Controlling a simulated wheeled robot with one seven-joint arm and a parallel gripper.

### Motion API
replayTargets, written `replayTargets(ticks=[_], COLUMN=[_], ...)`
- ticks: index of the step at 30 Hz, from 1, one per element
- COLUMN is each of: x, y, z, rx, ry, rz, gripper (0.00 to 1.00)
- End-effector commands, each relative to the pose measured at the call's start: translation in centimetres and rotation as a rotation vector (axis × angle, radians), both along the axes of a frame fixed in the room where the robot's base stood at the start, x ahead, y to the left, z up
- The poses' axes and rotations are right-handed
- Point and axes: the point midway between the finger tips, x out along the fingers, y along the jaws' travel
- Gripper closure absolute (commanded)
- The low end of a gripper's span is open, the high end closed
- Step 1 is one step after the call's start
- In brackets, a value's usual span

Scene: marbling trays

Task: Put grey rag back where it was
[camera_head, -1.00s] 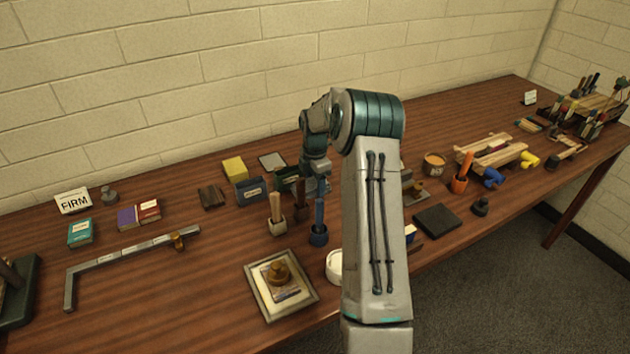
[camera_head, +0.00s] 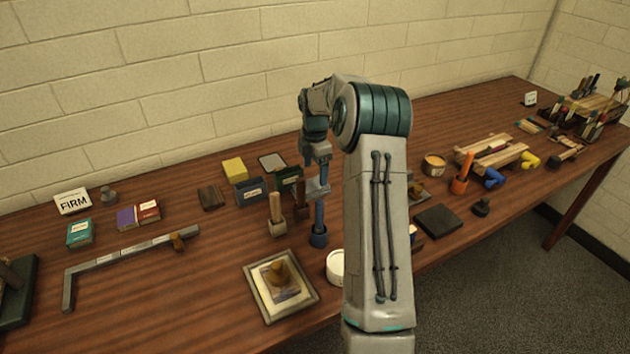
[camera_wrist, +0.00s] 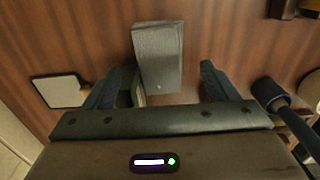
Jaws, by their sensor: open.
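A grey oblong with a woven-looking surface (camera_wrist: 158,50), which looks like the folded grey rag, lies under my gripper in the wrist view. My gripper (camera_wrist: 167,68) is open, one finger on either side of the oblong's near end. I cannot tell how far the fingertips are above it. In the head view my gripper (camera_head: 318,187) hangs above the table by the green box, and my arm hides the oblong there.
A green box (camera_head: 289,178) and a blue box (camera_head: 250,190) stand left of my gripper. A blue-handled tool in a holder (camera_head: 318,232) and a wooden-handled one (camera_head: 277,226) stand in front. A pale framed tile (camera_head: 272,161) lies behind.

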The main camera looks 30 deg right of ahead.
Motion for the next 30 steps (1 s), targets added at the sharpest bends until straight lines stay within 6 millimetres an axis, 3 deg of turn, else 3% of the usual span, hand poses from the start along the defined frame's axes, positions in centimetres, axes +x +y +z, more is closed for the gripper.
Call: replayTargets(ticks=[6, 13, 17, 23, 30], x=[0.1, -0.1, -1.2, -5.7, -13.3], y=[0.0, 0.3, 2.2, 7.4, 12.5], z=[4.3, 6.5, 8.3, 12.1, 15.1], rx=[0.0, -0.002, -0.019, -0.053, -0.05], ry=[-0.004, -0.002, -0.012, -0.055, -0.127], rz=[0.0, -0.008, -0.074, -0.314, -0.662], gripper=[0.2, 0.2, 0.2, 0.2, 0.2])
